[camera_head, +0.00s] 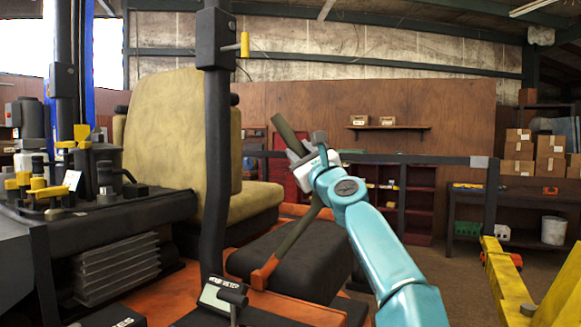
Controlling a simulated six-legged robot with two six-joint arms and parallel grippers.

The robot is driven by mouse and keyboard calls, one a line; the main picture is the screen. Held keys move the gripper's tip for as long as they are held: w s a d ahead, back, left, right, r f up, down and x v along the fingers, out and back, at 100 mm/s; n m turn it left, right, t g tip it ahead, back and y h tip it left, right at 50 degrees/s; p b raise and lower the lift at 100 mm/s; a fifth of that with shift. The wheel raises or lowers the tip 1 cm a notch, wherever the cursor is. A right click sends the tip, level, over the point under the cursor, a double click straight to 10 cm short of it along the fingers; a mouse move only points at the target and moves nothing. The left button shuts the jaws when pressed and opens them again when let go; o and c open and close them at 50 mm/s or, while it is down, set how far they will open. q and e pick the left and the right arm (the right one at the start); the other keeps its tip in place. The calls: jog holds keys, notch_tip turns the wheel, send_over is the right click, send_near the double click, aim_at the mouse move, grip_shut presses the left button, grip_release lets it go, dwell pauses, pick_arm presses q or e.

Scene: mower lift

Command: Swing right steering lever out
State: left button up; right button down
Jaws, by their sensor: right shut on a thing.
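The right steering lever (295,234) is a dark olive bar. It rises at a slant from an orange foot by the black padded box, then bends and its upper end leans up to the left. My right gripper (306,156), on a teal arm from the lower right, is shut on the lever near its bend. The gripper body hides part of the lever there. My left gripper is not in view.
A worn yellow seat (168,122) stands behind a black upright post (214,150) with a yellow-tipped knob. A black console (95,190) with yellow levers is at left. A yellow frame (510,285) stands at lower right. Shelves and cardboard boxes (519,150) line the back.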

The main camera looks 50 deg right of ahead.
jog(key=shift+s+d, duration=0.15)
jog(key=c, duration=1)
grip_release()
jog(key=shift+o, duration=1.1)
jog(key=shift+d+f, duration=0.2)
jog(key=shift+d, duration=0.25)
jog(key=shift+a+r, duration=0.1)
jog(key=shift+a, duration=0.35)
jog(key=shift+s+a+b, duration=0.1)
jog(key=shift+s+b, duration=0.05)
jog(key=shift+b, duration=0.15)
jog(key=b+v, duration=0.9)
jog(key=v, duration=0.6)
jog(key=shift+s+f, duration=0.3)
jog(key=shift+f, duration=0.1)
